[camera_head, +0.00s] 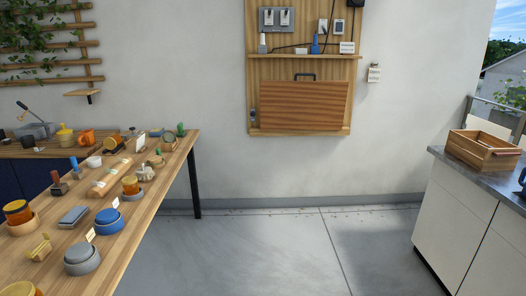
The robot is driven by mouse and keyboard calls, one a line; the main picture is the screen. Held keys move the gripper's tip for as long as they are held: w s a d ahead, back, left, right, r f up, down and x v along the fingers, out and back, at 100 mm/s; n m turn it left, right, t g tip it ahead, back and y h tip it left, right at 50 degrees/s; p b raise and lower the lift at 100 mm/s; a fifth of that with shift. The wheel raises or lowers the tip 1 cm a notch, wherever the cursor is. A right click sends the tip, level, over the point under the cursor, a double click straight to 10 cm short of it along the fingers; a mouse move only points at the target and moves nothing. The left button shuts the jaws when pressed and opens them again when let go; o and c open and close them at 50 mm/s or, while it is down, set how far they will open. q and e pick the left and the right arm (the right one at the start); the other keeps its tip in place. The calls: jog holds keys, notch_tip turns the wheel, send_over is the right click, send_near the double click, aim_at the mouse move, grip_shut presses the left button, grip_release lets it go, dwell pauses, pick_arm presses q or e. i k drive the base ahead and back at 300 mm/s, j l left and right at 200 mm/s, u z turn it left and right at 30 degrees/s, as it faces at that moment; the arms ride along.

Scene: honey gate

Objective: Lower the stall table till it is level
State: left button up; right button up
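A brown wooden panel (303,106) with a dark handle (305,76) on its top edge is upright against a wooden wall board (256,75). It looks like the stall table, folded up flat, and no part of it reaches out level into the room. A small dark fitting (252,115) sits at the panel's left side. Neither of my grippers is in view.
A long wooden table (150,205) with jars, tins and small tools stands on the left. A white counter (455,225) with a wooden crate (483,150) stands on the right. A shelf (305,57) with small items sits above the panel. The grey floor (270,255) between is clear.

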aim_at(315, 104)
jog(key=i, duration=2.25)
jog(key=j, duration=0.1)
